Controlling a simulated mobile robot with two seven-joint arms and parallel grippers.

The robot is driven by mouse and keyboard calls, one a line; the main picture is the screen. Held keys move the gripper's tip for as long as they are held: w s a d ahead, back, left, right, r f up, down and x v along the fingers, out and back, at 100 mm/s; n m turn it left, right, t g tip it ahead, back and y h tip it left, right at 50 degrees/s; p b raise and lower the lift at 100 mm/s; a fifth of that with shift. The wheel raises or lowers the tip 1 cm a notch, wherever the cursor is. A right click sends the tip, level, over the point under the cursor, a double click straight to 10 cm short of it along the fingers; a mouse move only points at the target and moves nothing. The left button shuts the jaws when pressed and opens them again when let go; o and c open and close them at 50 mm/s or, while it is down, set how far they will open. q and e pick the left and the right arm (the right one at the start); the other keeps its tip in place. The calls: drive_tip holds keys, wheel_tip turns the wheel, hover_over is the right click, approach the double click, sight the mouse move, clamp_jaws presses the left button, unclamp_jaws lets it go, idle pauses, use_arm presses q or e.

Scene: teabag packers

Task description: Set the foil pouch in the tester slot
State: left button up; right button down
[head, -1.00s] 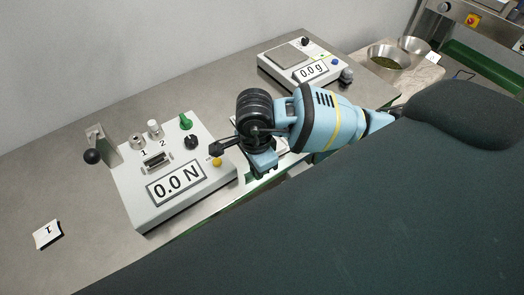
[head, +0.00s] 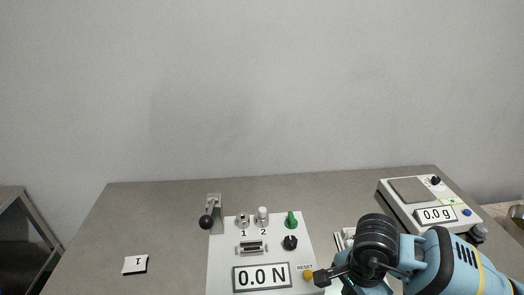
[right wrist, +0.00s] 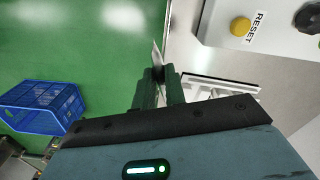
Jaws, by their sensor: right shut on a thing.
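The tester (head: 220,262) is a light grey box reading 0.0 N, with a small dark-framed slot (head: 252,248) in its top and a black-knobbed lever (head: 206,222) at its back left. The slot looks empty. My right gripper (right wrist: 158,82) is shut on a thin, pale foil pouch (right wrist: 157,56), seen nearly edge-on in the right wrist view. The arm is just right of the tester in the head view, where its fingertips and the pouch are hidden. My left gripper is not in view.
A scale (head: 398,212) reading 0.0 g stands at the right. A white holder (right wrist: 220,88) lies under the right gripper, beside the tester. A card marked 1 (head: 135,264) lies at left. A blue crate (right wrist: 42,104) stands on the green floor.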

wheel_tip(320, 180, up, 7)
drive_tip(key=d+n, duration=0.2)
drive_tip(key=n, duration=1.1)
drive_tip(key=shift+s+d+r, duration=0.15)
drive_tip(key=shift+d+r, duration=0.05)
drive_tip(key=shift+d, duration=0.05)
